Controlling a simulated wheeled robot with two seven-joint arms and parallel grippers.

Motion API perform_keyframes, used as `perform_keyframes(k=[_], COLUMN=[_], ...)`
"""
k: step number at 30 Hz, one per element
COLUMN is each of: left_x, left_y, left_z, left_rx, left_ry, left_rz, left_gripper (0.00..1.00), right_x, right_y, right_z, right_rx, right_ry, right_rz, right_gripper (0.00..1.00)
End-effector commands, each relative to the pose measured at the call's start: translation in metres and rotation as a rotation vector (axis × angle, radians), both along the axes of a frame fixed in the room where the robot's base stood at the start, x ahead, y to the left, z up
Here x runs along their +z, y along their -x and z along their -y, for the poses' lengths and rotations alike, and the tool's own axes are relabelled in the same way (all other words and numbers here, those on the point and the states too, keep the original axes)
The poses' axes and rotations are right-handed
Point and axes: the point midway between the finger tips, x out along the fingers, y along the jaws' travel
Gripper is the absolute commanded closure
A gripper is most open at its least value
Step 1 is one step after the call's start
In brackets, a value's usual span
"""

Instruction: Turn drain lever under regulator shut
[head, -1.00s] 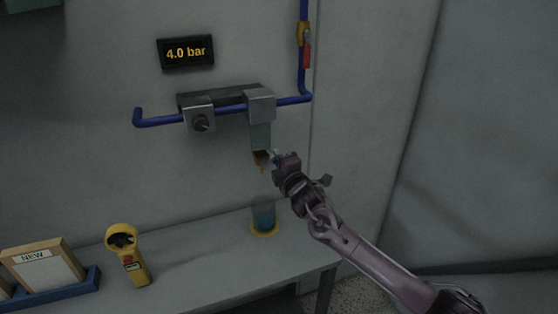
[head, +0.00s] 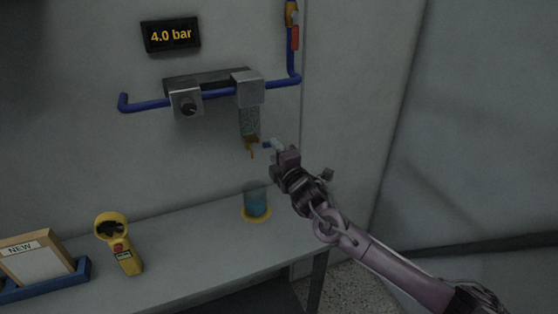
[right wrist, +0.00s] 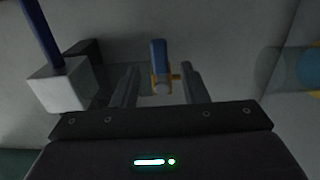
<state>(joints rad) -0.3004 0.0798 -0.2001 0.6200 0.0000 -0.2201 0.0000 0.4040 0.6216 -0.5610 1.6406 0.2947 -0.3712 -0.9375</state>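The regulator (head: 187,103) is a grey block with a black knob on the blue pipe. To its right, a second grey block (head: 248,88) carries a clear bowl (head: 249,122) with a brass drain (head: 252,146) below it. The drain lever (head: 267,143) is blue and points right, towards my right gripper (head: 276,150). In the right wrist view the blue lever (right wrist: 158,55) and brass drain (right wrist: 162,82) show between the fingers of my right gripper (right wrist: 160,84). The fingers are apart, with gaps on both sides of the lever. My left gripper is not in view.
A beaker of blue liquid (head: 257,203) stands on a yellow ring on the bench (head: 195,250) below the drain. A display (head: 171,35) reads 4.0 bar. A red-handled valve (head: 295,37) is up the pipe.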

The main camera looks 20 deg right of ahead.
Motion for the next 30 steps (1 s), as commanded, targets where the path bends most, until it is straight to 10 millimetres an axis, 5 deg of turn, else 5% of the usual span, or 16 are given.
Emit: perform_keyframes(k=[7, 23, 26, 30], left_x=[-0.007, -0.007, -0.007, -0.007], left_y=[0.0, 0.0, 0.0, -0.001], left_z=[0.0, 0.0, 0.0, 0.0], left_rx=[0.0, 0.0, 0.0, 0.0], left_ry=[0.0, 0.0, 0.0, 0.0], left_rz=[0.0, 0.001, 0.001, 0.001], left_gripper=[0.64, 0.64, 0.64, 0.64], right_x=[-0.001, -0.002, -0.019, -0.073], right_y=[0.024, 0.027, 0.039, 0.089], right_z=[0.001, -0.001, -0.011, -0.042], right_rx=[0.0, 0.0, -0.004, -0.059], right_ry=[0.001, -0.009, -0.084, -0.356], right_rz=[-0.001, -0.008, -0.07, -0.299], right_gripper=[0.6, 0.6, 0.6, 0.6])
